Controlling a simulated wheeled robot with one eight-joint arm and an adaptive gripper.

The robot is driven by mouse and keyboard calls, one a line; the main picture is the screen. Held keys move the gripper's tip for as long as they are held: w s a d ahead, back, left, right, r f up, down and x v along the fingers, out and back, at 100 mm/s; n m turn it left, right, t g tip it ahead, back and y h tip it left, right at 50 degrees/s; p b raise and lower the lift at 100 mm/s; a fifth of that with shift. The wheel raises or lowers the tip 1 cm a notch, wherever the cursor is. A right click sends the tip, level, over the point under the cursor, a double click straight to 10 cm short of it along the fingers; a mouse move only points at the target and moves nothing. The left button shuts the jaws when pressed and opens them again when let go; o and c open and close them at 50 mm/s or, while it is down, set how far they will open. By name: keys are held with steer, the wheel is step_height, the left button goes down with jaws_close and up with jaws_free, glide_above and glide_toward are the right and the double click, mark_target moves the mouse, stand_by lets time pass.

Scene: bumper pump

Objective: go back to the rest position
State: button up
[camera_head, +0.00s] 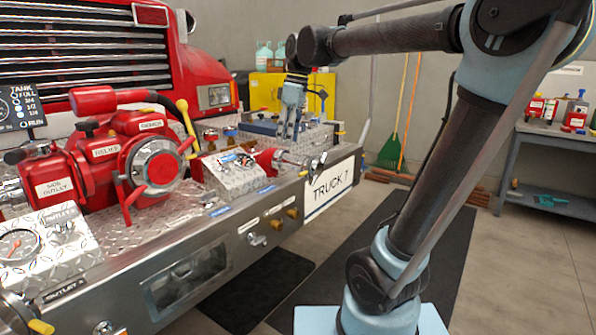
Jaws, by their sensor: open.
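My gripper (290,128) hangs from my arm, fingers pointing down, above the far right end of the truck's bumper (125,295). It is open, and I see nothing held between its fingers. It is close to a blue item (262,128) on the bumper deck; I cannot tell if they touch. My arm reaches up from the lower right and across the top of the picture.
A red pump (110,155) with a yellow-handled lever and a diamond-plate control box (232,172) stand on the bumper. A yellow cabinet (262,92) and brooms are behind. A grey workbench (560,130) stands right. Open floor lies between.

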steer(key=s+d+f+m+t+h, duration=0.1)
steer(key=s+d+f+m, duration=0.6)
steer(key=d+f, duration=0.4)
steer(key=s+d+f+m+t+h, duration=0.1)
steer(key=s+d+f+m, duration=0.7)
steer(key=f, duration=0.8)
steer(key=s+d, duration=0.2)
steer(key=d, duration=0.1)
steer(key=shift+f, duration=0.25)
steer(key=shift+c, duration=1.4)
